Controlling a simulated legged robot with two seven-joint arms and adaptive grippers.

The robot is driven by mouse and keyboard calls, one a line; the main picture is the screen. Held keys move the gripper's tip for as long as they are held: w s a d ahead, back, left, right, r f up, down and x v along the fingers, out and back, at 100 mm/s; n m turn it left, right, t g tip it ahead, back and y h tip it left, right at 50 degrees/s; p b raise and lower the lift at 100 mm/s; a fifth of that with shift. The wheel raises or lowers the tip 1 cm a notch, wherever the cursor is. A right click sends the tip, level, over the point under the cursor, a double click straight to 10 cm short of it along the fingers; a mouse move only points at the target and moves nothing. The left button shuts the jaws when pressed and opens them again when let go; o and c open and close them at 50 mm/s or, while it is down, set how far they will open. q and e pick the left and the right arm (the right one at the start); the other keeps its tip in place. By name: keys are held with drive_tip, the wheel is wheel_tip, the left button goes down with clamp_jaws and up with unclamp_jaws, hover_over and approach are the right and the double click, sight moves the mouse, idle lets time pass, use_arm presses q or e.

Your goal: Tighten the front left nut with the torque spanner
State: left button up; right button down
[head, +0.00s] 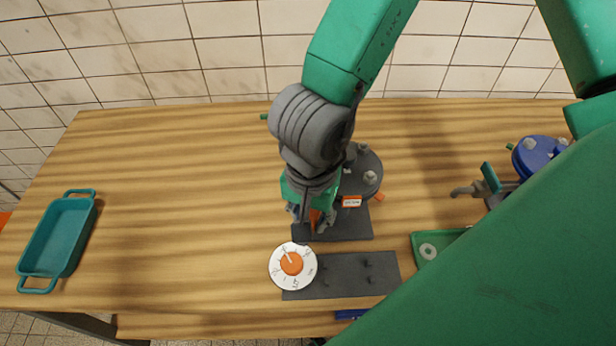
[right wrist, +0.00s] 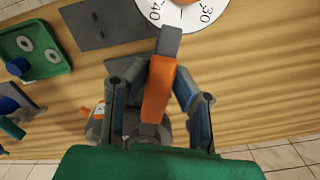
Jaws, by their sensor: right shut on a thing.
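The grey round flange (head: 362,180) with several light nuts on top stands on a dark base plate at the middle of the table. My right gripper (head: 315,219) is in front of and left of it and hides its front left side, so the front left nut is not visible. In the right wrist view the right gripper (right wrist: 160,100) is shut on the torque spanner (right wrist: 158,88), which has an orange handle and a grey end. That end points toward the white dial. I cannot tell whether the spanner touches a nut. My left gripper is not in view.
A white dial with an orange knob (head: 291,264) sits beside a dark plate (head: 350,276) at the front. A green tray (head: 428,250) holding washers is right of it. A blue flange (head: 540,156) stands far right. A teal tray (head: 60,240) is far left.

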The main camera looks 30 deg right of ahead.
drive_tip(key=shift+s+f, duration=0.1)
drive_tip(key=shift+f, duration=0.15)
idle(0.4)
drive_tip(key=shift+f+b, duration=0.35)
drive_tip(key=shift+f, duration=0.3)
drive_tip(key=shift+r, duration=0.15)
drive_tip(key=shift+r+p, duration=0.3)
drive_tip(key=shift+r, duration=0.35)
drive_tip(key=shift+a, duration=0.1)
drive_tip(key=shift+f, duration=0.1)
